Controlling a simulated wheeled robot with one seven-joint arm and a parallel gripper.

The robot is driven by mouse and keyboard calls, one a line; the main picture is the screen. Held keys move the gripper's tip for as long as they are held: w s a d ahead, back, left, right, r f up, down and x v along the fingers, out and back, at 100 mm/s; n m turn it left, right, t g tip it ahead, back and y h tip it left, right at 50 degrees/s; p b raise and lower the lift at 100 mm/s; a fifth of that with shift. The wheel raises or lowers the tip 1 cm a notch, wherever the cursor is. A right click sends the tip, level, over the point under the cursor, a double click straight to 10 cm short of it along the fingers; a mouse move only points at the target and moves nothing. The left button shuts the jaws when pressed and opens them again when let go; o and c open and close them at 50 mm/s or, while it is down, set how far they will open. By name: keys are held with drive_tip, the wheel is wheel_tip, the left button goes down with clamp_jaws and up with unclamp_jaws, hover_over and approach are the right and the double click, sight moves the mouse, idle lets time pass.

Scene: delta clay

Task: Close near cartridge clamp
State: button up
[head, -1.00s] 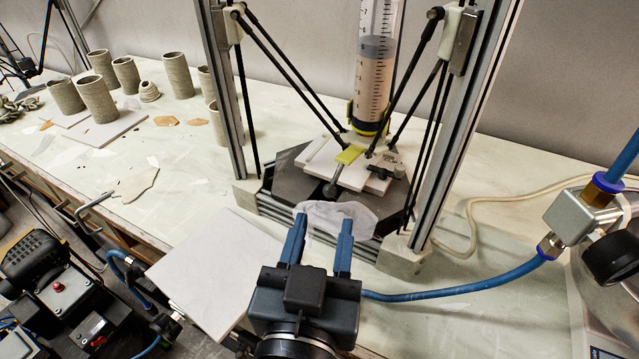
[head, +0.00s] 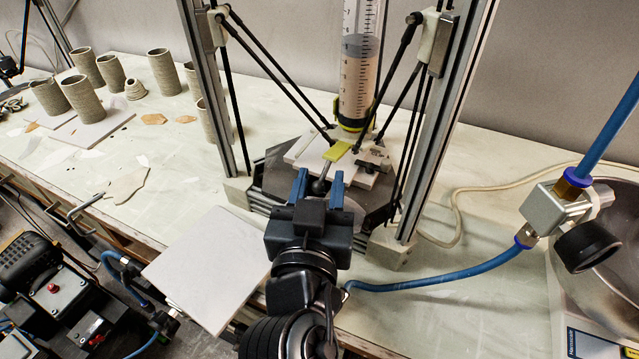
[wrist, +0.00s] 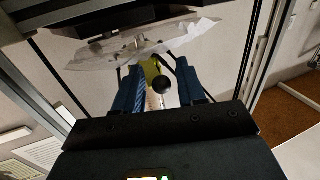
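The clamp (head: 338,151) shows as a yellow-green tab on a white plate, below the clear cartridge (head: 359,75). In the wrist view the black knob (wrist: 166,87) appears between the two fingers, nearer the right one, and the yellow tab (wrist: 152,70) is just beyond. I cannot tell whether a finger touches the knob. My gripper's body hides part of the printer's front.
Upright metal posts (head: 441,120) and thin black rods flank the cartridge closely. A pale square board (head: 208,262) overhangs the bench edge at left. Clay cylinders (head: 82,97) stand at the back left. A blue hose (head: 440,283) runs to a fitting at right.

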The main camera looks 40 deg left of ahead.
clamp_jaws()
idle(0.5)
